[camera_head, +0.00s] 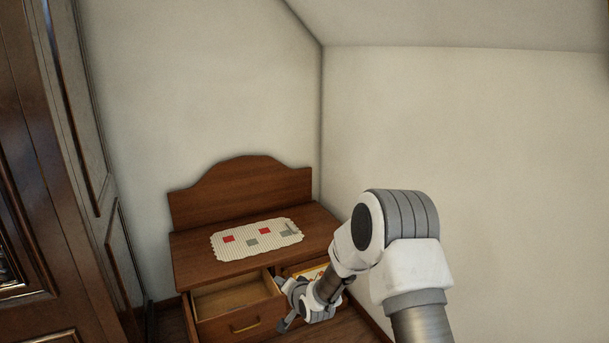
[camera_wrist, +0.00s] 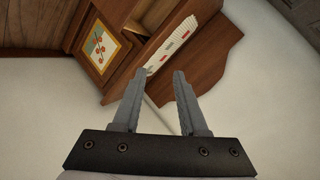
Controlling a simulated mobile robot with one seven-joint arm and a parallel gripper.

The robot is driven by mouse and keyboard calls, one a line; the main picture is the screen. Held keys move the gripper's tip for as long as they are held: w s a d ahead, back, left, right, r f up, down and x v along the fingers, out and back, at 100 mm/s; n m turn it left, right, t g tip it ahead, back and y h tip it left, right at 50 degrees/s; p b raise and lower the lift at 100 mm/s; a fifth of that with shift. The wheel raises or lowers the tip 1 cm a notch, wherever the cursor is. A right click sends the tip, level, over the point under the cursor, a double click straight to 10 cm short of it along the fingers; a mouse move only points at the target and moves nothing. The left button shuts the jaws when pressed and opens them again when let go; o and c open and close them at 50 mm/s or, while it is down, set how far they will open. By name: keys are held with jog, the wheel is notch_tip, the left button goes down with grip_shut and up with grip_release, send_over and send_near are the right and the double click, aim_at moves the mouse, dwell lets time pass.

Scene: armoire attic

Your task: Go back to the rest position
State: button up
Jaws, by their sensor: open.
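My gripper (camera_wrist: 163,82) is open in the wrist view, with nothing between its two fingers. In the head view my gripper (camera_head: 283,305) is low in front of the wooden dresser (camera_head: 190,262), near its right-hand drawer. My arm reaches in from the lower right and hides part of the dresser's right side. The dresser's left drawer (camera_head: 238,318) is pulled open and its visible inside looks empty. The right drawer (camera_head: 290,270) is partly hidden behind my arm.
A white mat (camera_head: 235,247) with red and grey squares lies on the dresser top. A dark wooden armoire (camera_head: 40,150) stands at the left. Walls close in behind and at the right.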

jog(key=s+d+r+n+g+h, duration=0.1)
jog(key=s+d+r, duration=0.35)
jog(key=r, duration=0.25)
jog(key=s+d+r+n+h, duration=0.1)
jog(key=s+d+r+h, duration=0.1)
jog(key=s+d+r, duration=0.45)
jog(key=s+d+r+n+g+h, duration=0.1)
jog(key=s+d+r+n, duration=0.15)
jog(key=r, duration=0.65)
jog(key=s+d+r+n+g+h, duration=0.1)
jog(key=s+d+r+g, duration=0.15)
jog(key=s, duration=1.15)
jog(key=s+d+r+g, duration=0.15)
jog(key=s+d, duration=0.25)
jog(key=s, duration=0.9)
notch_tip(320, 180, up, 26)
jog(key=p, duration=2.6)
jog(key=shift+a+r+t, duration=0.15)
jog(key=shift+a+t, duration=0.1)
jog(key=shift+t, duration=0.15)
